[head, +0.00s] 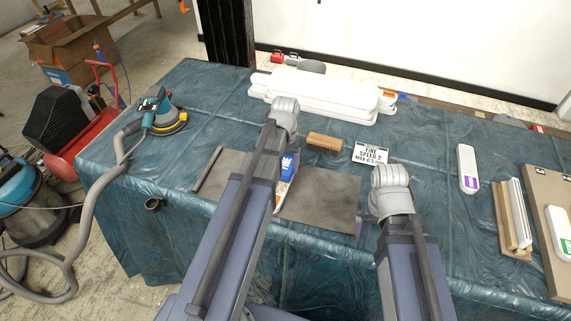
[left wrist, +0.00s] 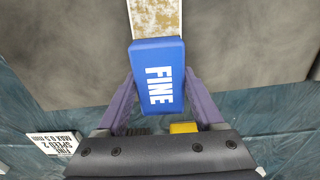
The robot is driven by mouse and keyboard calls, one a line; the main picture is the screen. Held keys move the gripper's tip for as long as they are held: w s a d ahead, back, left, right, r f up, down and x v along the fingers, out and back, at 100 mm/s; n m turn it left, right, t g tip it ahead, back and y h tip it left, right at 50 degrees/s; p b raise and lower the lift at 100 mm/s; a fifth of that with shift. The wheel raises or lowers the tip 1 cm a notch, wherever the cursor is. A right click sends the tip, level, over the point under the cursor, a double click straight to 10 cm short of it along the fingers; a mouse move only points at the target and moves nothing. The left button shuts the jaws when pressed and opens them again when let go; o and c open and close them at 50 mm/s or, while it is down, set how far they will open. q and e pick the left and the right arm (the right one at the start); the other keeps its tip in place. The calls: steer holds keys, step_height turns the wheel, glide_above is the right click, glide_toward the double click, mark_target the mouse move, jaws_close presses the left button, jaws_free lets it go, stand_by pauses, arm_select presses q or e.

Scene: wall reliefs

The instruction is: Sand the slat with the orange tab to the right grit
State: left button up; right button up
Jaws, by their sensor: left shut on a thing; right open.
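A blue sanding block marked FINE (left wrist: 158,75) is between the purple fingers of my left gripper (left wrist: 160,88), which is shut on it. It also shows in the head view (head: 289,165), partly behind my left arm. A slat (left wrist: 156,17) with a worn, brown-flecked white face lies on the grey mat (head: 325,200), its near part under the block. In the head view an orange mark (head: 278,200) shows at its near end, mostly hidden by my arm. I cannot tell if the block touches it. My right gripper (head: 360,228) is open over the mat's right edge, mostly hidden.
A sign (head: 370,153) reads FINE, SPEED 2, MAX 0.5 mm. Beside it lies a wooden block (head: 324,142). White slats (head: 315,95) are stacked behind. A hosed sander (head: 160,115) stands left. A purple-tabbed slat (head: 467,165) and a wooden rack (head: 510,220) lie right.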

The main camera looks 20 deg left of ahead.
mark_target(290, 155)
arm_select(q)
steer(key=shift+w+f, duration=0.1)
steer(key=shift+w, duration=1.25)
arm_select(e)
steer(key=shift+f, duration=0.1)
arm_select(q)
steer(key=shift+w, duration=0.1)
steer(key=shift+w+a, duration=0.15)
steer(key=shift+w, duration=1.35)
steer(key=shift+s+f, duration=0.1)
steer(key=shift+f, duration=0.05)
arm_select(e)
steer(key=shift+f, duration=0.15)
arm_select(q)
steer(key=shift+s, duration=1.65)
